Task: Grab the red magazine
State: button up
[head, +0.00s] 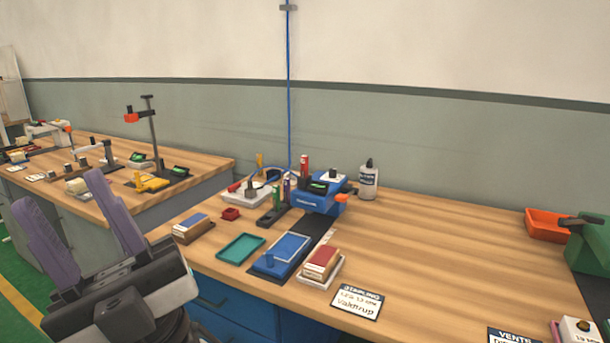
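A red-topped stack with pale sides, which looks like the red magazine (322,260), lies in a shallow white tray (331,281) near the front edge of the wooden workbench. My gripper (57,190), with two purple fingers pointing up, is at the lower left. Its fingers are wide apart with nothing between them. It is well to the left of the red stack and touches nothing that I can see.
A blue fixture (278,258) stands just left of the red stack, then a teal tray (240,248) and a blue-topped stack (192,224). A stapling sign (358,303) lies to the right. Behind are a blue machine (318,198) and a white bottle (368,182). The bench's right middle is clear.

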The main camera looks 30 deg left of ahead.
aim_at(304, 159)
jog(key=i+j+u, duration=0.2)
jog(key=u, duration=0.15)
jog(key=i+u, duration=0.35)
jog(key=i+j+u, duration=0.1)
jog(key=i+u, duration=0.35)
jog(key=i, duration=0.4)
